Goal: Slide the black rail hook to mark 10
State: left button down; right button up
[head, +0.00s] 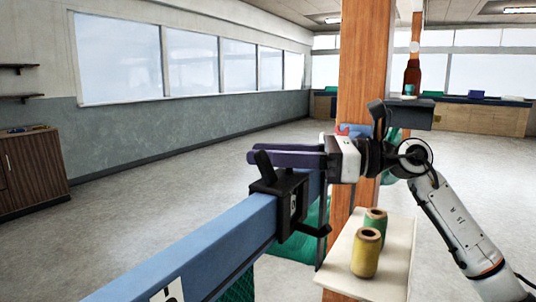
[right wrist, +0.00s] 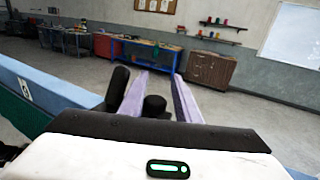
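The black rail hook (head: 287,198) sits on the blue rail (head: 215,245) near its far end, with a slanted black post on top. A small white patch shows on its side. My right gripper (head: 252,157) reaches in from the right just above the hook, its purple fingers pointing left. In the right wrist view its fingers (right wrist: 162,85) are apart. A black round knob (right wrist: 154,104) shows between them and a black post (right wrist: 119,86) stands outside the left finger. Contact cannot be told. A white mark label (head: 167,291) is cut off at the bottom. My left gripper is out of view.
A wooden pillar (head: 362,60) rises behind my right gripper. A pale shelf (head: 340,265) beside the rail holds a yellow spool (head: 366,252) and a green spool (head: 376,221). A dark bottle (head: 411,75) stands behind. The floor to the left is clear.

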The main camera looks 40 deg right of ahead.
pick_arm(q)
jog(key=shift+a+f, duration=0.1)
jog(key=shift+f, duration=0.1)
